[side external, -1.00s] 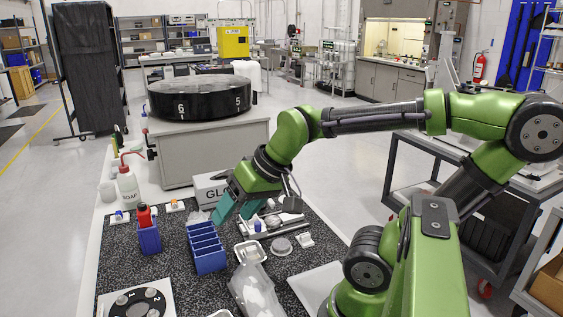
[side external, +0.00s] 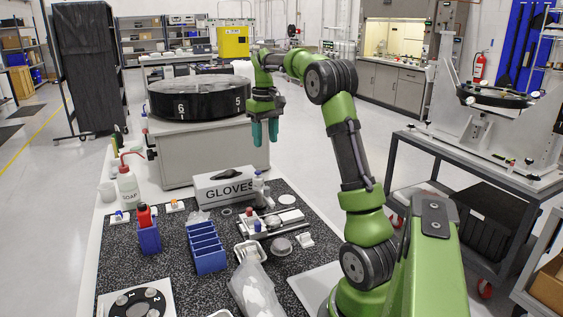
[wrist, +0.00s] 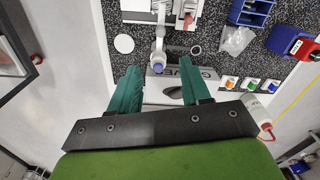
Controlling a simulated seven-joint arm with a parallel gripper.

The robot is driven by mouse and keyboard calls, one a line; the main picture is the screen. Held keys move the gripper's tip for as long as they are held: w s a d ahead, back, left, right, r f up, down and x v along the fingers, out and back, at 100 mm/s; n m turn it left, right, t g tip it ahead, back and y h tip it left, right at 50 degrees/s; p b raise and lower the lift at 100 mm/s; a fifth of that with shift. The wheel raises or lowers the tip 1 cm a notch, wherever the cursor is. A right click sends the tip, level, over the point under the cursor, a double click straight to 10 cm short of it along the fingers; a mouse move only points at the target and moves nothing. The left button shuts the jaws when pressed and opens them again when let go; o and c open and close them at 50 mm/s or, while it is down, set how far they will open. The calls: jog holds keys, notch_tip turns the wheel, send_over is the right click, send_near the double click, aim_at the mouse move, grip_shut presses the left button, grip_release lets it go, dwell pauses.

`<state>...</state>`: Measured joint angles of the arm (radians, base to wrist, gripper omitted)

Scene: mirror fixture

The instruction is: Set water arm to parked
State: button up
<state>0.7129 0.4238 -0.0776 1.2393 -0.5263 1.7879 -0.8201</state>
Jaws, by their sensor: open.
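No part is clearly readable as the water arm. The round black machine (side external: 198,98), marked 6 and 5, sits on a grey cabinet (side external: 207,153); small dark and red fittings (side external: 151,146) stick out at the cabinet's left side, too small to tell apart. My gripper (side external: 265,143) hangs with its teal fingers down in front of the cabinet's right side, above and behind the gloves box (side external: 225,187). In the wrist view my gripper (wrist: 158,75) is open and empty, with the gloves box (wrist: 205,72) below and beyond the fingers.
A soap bottle (side external: 128,186) stands on the bench left of the gloves box. The dark mat holds a blue rack (side external: 207,247), a red bottle in a blue holder (side external: 149,236) and a metal fixture (side external: 268,223). The air around my gripper looks clear.

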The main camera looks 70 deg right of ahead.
aim_at(266, 187)
notch_tip(266, 187, down, 16)
jog(key=shift+f, duration=0.25)
dwell(0.3)
grip_shut()
